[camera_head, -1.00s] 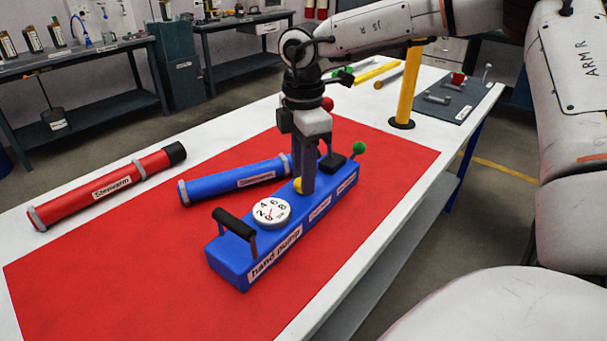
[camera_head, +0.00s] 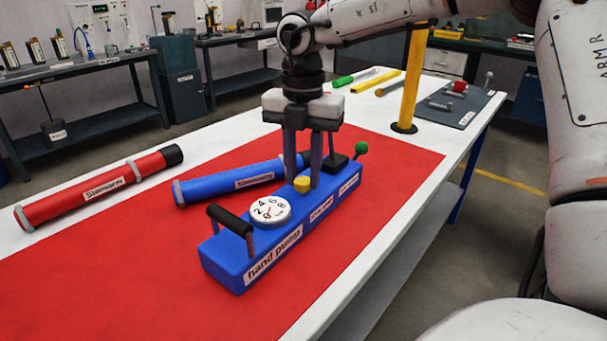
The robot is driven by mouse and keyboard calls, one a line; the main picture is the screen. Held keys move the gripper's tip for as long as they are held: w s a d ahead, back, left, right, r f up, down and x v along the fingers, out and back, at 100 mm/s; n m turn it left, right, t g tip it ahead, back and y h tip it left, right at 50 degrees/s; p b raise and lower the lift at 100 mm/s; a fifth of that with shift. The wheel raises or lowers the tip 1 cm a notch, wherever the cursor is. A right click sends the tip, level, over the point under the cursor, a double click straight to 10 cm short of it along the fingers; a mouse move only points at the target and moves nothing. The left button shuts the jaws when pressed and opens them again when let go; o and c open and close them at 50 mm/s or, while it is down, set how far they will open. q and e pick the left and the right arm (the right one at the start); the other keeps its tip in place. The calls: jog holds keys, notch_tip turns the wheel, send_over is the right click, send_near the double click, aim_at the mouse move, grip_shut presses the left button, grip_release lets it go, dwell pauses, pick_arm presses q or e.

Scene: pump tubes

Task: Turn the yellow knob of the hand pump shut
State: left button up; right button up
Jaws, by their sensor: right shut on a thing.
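The blue hand pump (camera_head: 228,262) stands on the red mat, with a black handle (camera_head: 232,220) at its near end and a round white gauge (camera_head: 270,209) on top. The yellow knob (camera_head: 302,185) sits on the pump's top behind the gauge. My right gripper (camera_head: 303,179) points straight down over the pump, shut on the yellow knob with one finger to each side of it. A lever with a green ball (camera_head: 361,148) rises behind the gripper. My left gripper is not in view.
A blue tube (camera_head: 225,186) lies left of the pump, close to it. A red tube (camera_head: 95,189) with a black end lies farther left. A yellow post (camera_head: 410,85) stands at the back right. The red mat (camera_head: 130,270) is bare at the front left.

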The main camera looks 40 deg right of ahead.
aim_at(302, 179)
jog(key=n, duration=0.3)
jog(key=shift+n, duration=0.4)
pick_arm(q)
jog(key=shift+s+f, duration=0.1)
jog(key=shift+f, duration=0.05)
pick_arm(e)
jog(key=shift+a+n, duration=0.1)
jog(key=shift+n, duration=1.7)
jog(key=o, duration=1.1)
jog(key=shift+c, duration=0.2)
jog(key=shift+r, duration=0.1)
pick_arm(q)
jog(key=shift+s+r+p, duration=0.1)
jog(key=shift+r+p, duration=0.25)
jog(key=shift+p, duration=0.3)
pick_arm(e)
notch_tip(302, 179, up, 10)
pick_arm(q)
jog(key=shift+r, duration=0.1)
